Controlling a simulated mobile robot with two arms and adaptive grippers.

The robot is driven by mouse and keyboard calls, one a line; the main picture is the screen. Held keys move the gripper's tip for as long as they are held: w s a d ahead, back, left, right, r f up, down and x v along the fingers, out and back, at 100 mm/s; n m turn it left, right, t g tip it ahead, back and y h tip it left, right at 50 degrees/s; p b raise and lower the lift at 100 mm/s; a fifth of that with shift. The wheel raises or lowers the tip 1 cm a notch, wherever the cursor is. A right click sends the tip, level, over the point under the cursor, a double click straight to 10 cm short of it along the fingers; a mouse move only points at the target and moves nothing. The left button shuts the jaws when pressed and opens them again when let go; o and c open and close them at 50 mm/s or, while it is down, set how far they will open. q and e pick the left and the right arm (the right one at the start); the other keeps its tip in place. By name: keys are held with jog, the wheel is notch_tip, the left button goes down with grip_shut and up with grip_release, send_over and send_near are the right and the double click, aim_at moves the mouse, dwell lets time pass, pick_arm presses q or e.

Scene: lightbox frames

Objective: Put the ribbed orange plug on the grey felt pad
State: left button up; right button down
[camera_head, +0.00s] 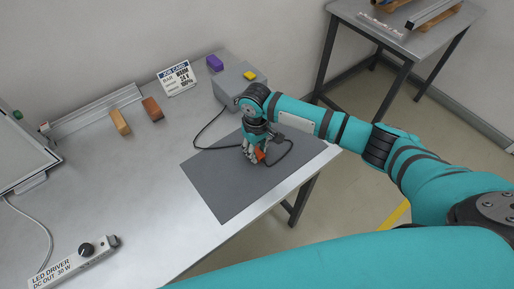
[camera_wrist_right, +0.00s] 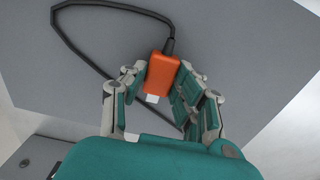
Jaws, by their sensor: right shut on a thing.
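The orange plug (camera_wrist_right: 161,74) is between the fingers of my right gripper (camera_wrist_right: 163,85) in the right wrist view. It has a pale metal tip and a black cable running from its other end. In the head view the plug (camera_head: 260,155) shows as a small orange patch at the right gripper (camera_head: 254,152). The gripper is shut on it, over the grey felt pad (camera_head: 215,185). I cannot tell whether the plug touches the pad. The ribs are too small to make out. My left gripper is not in view.
A grey box (camera_head: 230,82) with a yellow button stands behind the pad, its cable crossing the table. The middle of the table (camera_head: 130,185) is clear.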

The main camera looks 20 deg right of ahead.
aim_at(256, 152)
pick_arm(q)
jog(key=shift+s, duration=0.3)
pick_arm(e)
jog(key=shift+f, duration=0.1)
jog(key=c, duration=1)
grip_release()
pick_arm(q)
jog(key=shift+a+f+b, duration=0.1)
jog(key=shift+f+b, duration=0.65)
pick_arm(e)
notch_tip(256, 152, up, 12)
jog(key=shift+a, duration=0.15)
